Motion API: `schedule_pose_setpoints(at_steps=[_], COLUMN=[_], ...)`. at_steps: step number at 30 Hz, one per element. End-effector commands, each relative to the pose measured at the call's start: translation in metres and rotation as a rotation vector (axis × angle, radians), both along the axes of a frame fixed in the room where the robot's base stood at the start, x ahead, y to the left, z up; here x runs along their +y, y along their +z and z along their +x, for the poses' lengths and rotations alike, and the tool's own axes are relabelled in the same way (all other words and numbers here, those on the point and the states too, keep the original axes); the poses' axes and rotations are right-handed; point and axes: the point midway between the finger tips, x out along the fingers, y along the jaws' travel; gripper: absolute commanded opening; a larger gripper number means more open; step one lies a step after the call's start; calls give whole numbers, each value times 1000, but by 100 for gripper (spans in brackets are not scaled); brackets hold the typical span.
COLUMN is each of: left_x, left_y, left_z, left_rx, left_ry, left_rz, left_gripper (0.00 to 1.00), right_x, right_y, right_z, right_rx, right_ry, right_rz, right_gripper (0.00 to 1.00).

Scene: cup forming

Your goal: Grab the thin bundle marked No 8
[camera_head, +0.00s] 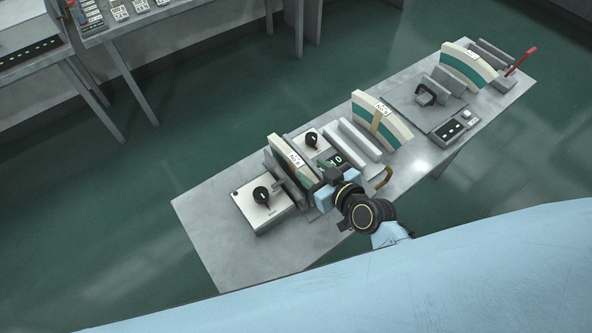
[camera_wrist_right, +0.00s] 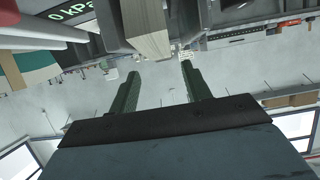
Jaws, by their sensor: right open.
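Three curved bundles with cream and teal faces and small white labels stand on a grey table. The nearest bundle (camera_head: 290,158) is at the table's left part, the middle bundle (camera_head: 381,119) is mid-table, and the far bundle (camera_head: 467,66) is near the right end. The label numbers are too small to read surely. My right gripper (camera_wrist_right: 160,70) is open, close to the nearest bundle's right end in the head view. In the wrist view a layered block end (camera_wrist_right: 148,32) lies just beyond and between the fingertips, with no visible contact. My left gripper is out of view.
A box with a black knob (camera_head: 262,203) sits left of the nearest bundle. A second knob panel (camera_head: 312,140) and grey bars (camera_head: 355,141) stand behind it. A red lever (camera_head: 524,57) is at the table's far right. The table's near left corner (camera_head: 225,270) is bare.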

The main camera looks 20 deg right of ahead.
Motion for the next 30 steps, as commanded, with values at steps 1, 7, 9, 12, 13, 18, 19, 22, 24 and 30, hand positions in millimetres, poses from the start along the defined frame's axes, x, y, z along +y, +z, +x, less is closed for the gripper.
schedule_pose_setpoints(at_steps=[1, 7, 9, 12, 13, 18, 19, 22, 24, 30], left_x=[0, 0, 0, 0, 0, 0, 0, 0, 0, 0], left_y=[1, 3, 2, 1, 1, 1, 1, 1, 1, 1], left_z=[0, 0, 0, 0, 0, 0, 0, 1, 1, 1], left_rx=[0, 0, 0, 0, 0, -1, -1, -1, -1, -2], left_ry=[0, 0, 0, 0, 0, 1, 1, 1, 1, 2], left_rz=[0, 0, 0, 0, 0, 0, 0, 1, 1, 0], left_gripper=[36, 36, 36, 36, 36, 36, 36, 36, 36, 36], right_x=[3, 16, 18, 20, 21, 21, 21, 21, 21, 21], right_y=[-1, -10, -14, -17, -17, -18, -18, -17, -17, -17], right_z=[4, 28, 35, 41, 42, 42, 42, 42, 42, 42], right_rx=[0, 0, -1, 0, -1, 0, 0, 0, 0, 0], right_ry=[-1, 0, -1, -1, 0, 0, 0, 0, 0, 0], right_rz=[2, 3, 2, 2, 1, 0, 0, 0, 0, 1], right_gripper=[48, 48, 48, 48, 48, 48, 48, 39, 30, 4])
